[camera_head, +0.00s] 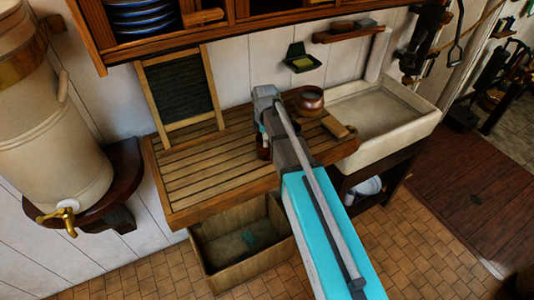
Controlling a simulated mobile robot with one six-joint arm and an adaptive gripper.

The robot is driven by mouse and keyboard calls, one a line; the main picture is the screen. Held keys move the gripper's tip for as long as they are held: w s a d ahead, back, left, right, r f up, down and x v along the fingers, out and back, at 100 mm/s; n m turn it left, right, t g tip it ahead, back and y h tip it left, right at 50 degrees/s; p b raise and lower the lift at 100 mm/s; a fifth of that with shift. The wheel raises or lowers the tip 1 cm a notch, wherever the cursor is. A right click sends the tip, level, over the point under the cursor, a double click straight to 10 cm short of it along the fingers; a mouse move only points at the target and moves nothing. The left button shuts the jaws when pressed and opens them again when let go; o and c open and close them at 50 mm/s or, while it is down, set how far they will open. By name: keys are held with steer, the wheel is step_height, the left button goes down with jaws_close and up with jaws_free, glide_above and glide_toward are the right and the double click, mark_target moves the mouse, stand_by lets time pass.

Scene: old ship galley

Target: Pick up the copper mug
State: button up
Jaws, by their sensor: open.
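A round copper-coloured vessel (311,101), which looks like the copper mug, stands upright at the back right of the slatted wooden drainboard (190,174). No handle can be made out on it. My arm reaches up across the board, and its wrist end is just left of the vessel, apart from it in the picture. My gripper (263,150) seems to point down below the wrist, low over the board, and is open. It is small, dark and partly hidden by my arm. A dark reddish patch there is too unclear to name.
A brush-like wooden block (335,126) lies right of the vessel, beside the pale sink (385,103). A framed washboard (180,88) leans on the wall behind. An open wooden bin (240,270) stands below the board. A large urn (50,140) with a brass tap is at left.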

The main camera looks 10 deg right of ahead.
mark_target(267, 161)
steer(key=shift+f+b, duration=0.45)
steer(key=shift+f, duration=0.25)
steer(key=shift+f, duration=0.1)
steer(key=f+b, duration=0.3)
steer(key=shift+w+d+f+b, duration=0.2)
steer(key=shift+d+b, duration=0.1)
steer(key=shift+d, duration=0.05)
steer(key=shift+f+b, duration=0.8)
jaws_close()
